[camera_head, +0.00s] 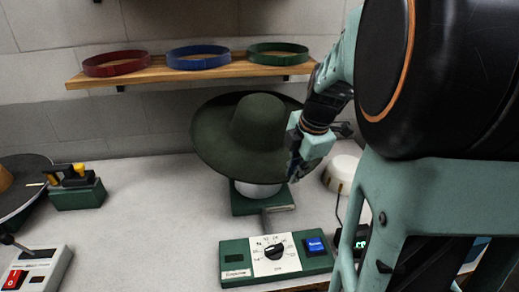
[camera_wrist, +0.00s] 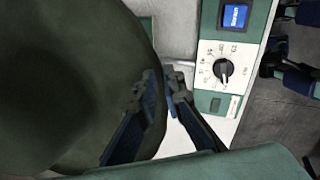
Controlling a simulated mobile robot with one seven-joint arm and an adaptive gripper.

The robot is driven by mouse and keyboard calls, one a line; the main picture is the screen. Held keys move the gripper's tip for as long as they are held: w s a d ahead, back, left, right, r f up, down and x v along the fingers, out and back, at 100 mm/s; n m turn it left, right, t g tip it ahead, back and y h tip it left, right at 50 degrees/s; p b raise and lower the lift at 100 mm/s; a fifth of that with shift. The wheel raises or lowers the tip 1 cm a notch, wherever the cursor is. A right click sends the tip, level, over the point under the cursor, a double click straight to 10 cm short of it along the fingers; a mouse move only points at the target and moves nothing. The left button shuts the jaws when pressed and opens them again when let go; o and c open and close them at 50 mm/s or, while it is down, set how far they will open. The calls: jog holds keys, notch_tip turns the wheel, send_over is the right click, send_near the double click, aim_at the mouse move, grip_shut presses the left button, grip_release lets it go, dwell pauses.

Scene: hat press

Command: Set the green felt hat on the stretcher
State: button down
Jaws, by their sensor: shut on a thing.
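The green felt hat (camera_head: 257,124) has a tall crown and a wide brim. It is crown up and a little tilted. My gripper (camera_head: 293,172) is shut on its near right brim edge. In the wrist view the hat (camera_wrist: 62,90) fills the left side, with my gripper's fingertips (camera_wrist: 162,92) at the brim edge. The stretcher (camera_head: 258,189) is a pale round block on a green base, directly below the hat. The brim hides its top, so I cannot tell whether the hat rests on it. A green control box (camera_head: 234,258) with a dial and blue switch stands in front.
A wooden shelf (camera_head: 190,73) behind holds red (camera_head: 115,63), blue (camera_head: 198,57) and green (camera_head: 277,53) bands. A white round object (camera_head: 341,173) stands right of the stretcher. At left are a green block with yellow parts (camera_head: 77,190) and a red-switch box (camera_head: 38,269). The table between is clear.

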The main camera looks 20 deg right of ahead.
notch_tip(320, 180, down, 12)
jog(key=b, duration=0.9)
jog(key=shift+f, duration=0.25)
jog(key=shift+f+b, duration=1.5)
jog(key=shift+b, duration=0.2)
dwell(0.4)
dwell(0.4)
jog(key=c, duration=2)
grip_release()
